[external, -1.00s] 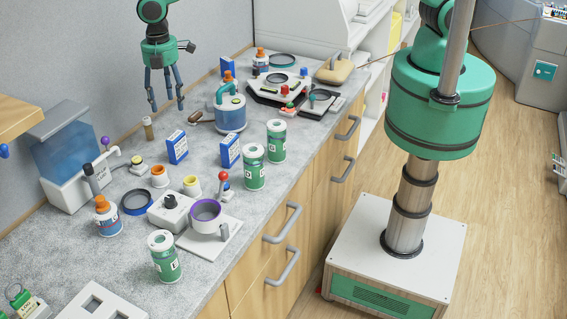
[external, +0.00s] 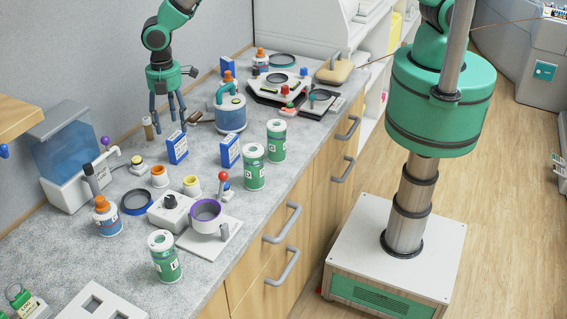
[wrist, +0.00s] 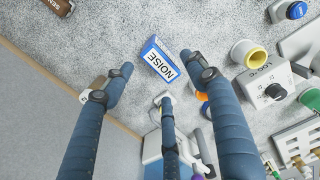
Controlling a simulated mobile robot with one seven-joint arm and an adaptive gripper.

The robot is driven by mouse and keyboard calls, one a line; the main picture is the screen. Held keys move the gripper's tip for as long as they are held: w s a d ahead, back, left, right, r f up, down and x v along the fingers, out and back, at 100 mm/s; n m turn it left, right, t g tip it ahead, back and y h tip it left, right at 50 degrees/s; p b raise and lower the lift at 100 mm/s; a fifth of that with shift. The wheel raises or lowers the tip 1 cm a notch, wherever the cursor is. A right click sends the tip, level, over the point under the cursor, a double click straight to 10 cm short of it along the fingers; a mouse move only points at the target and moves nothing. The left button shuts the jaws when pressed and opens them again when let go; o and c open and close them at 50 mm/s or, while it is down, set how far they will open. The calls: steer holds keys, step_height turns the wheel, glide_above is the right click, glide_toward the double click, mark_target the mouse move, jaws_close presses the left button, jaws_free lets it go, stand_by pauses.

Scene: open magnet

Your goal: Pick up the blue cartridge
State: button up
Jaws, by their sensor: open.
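A blue cartridge with a white label (external: 177,147) stands upright on the grey counter. In the wrist view this blue cartridge (wrist: 160,60), its label reading "NOISE", appears between and just beyond the fingertips. My gripper (external: 170,129) is open and empty, its fingers pointing down at the cartridge's upper back edge; I cannot tell whether any finger touches it. In the wrist view my gripper (wrist: 157,75) has its fingers spread.
A blue jar with a green handle (external: 230,110) and green canisters (external: 254,168) stand to the right. An orange-rimmed cup (external: 159,176) is in front. The wall is close behind.

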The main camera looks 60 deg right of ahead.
mark_target(185, 137)
steer(key=shift+f, duration=0.35)
steer(key=shift+f, duration=0.1)
steer(key=shift+w+d+f+p, duration=0.15)
steer(key=shift+f+p, duration=0.6)
steer(key=shift+f, duration=1.75)
steer(key=c, duration=1.3)
steer(key=shift+r, duration=0.15)
steer(key=shift+r+b, duration=0.85)
steer(key=shift+r, duration=4)
